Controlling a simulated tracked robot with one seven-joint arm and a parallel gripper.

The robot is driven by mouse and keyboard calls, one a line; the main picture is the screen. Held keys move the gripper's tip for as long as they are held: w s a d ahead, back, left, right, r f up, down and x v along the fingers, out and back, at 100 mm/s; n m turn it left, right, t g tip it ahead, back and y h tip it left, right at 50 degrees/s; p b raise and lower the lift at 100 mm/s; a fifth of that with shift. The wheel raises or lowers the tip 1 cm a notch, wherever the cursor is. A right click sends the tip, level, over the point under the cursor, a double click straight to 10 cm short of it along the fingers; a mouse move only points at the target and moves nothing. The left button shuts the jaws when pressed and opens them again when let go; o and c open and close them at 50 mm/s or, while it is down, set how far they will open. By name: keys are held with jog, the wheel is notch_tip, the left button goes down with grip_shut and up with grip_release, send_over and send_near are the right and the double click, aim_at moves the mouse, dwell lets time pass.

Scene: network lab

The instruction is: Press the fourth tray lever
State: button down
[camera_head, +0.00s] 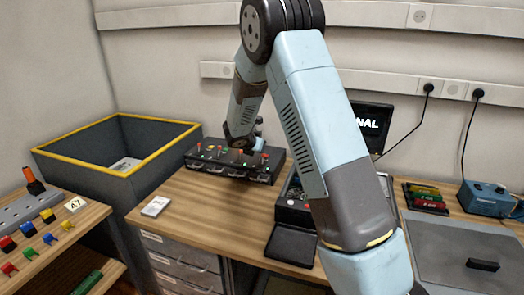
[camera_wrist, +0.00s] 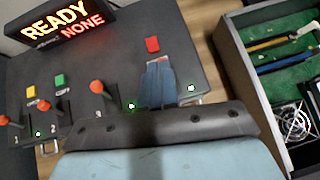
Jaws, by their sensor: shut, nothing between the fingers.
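The black tray-lever box (camera_wrist: 120,60) fills the left and middle of the wrist view; in the head view the box (camera_head: 233,172) stands at the back of the wooden bench. Red-knobbed levers stand along its front, with knobs at the left edge, beside the 2 (camera_wrist: 45,105) and beside the 3 (camera_wrist: 97,87).
A lit display (camera_wrist: 68,28) reads READY NONE. Yellow and green buttons sit behind the levers. Right of the box is an open case (camera_wrist: 235,72) with green lining, tools and a fan. A yellow-rimmed bin (camera_head: 75,140) stands left of the bench. A white card (camera_head: 155,206) lies on the bench.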

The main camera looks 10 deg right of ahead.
jog(key=s+a+r, duration=0.2)
jog(key=r, duration=0.3)
jog(key=s+a+r, duration=0.2)
jog(key=r, duration=0.4)
jog(key=shift+a+r, duration=0.15)
jog(key=shift+a, duration=0.15)
jog(key=shift+s, duration=0.15)
jog(key=s+d+r+m+g+y, duration=0.1)
jog(key=s+d+r+m, duration=0.3)
jog(key=s, duration=0.3)
jog(key=s+d+r+m+g, duration=0.1)
jog(key=s+d+r+m, duration=0.3)
jog(key=s, duration=0.3)
jog(key=s+d+r+m+y, duration=0.1)
jog(key=s+d+r+m, duration=0.1)
jog(key=s+r+m, duration=0.35)
jog(key=s+a+f+m+y, duration=0.1)
jog(key=s+m+y, duration=0.3)
jog(key=s+m, duration=1)
jog(key=s, duration=1.1)
jog(key=shift+a+f, duration=0.25)
jog(key=shift+a, duration=0.1)
